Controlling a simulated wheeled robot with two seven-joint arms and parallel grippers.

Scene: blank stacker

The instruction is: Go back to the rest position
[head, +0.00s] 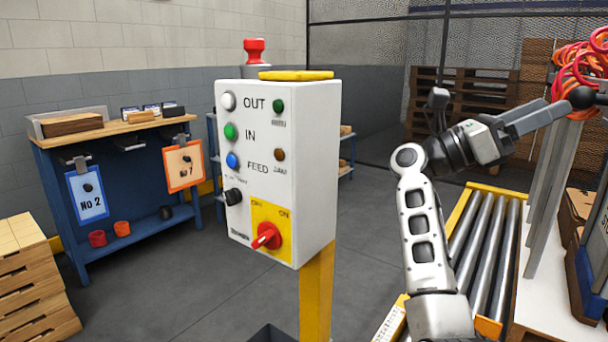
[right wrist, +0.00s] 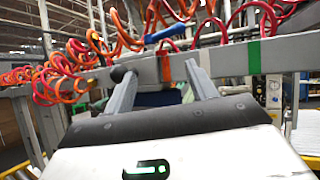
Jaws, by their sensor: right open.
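My right gripper (head: 552,112) is raised at the right of the head view, its fingers pointing right towards a black ball knob (head: 582,98). In the right wrist view the gripper (right wrist: 160,76) has its two fingers apart with nothing held between them. The fingers reach up to a grey crossbar (right wrist: 240,62) that carries orange and green bands. The black knob (right wrist: 118,74) shows by the left finger; I cannot tell whether they touch. My left gripper is not in view.
A white control box (head: 290,190) on a yellow post stands in the middle. A roller conveyor (head: 485,245) lies beneath my right arm. Orange coiled hoses (head: 580,70) hang close to the fingers. A blue workbench (head: 130,165) stands at left. Open floor lies between bench and post.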

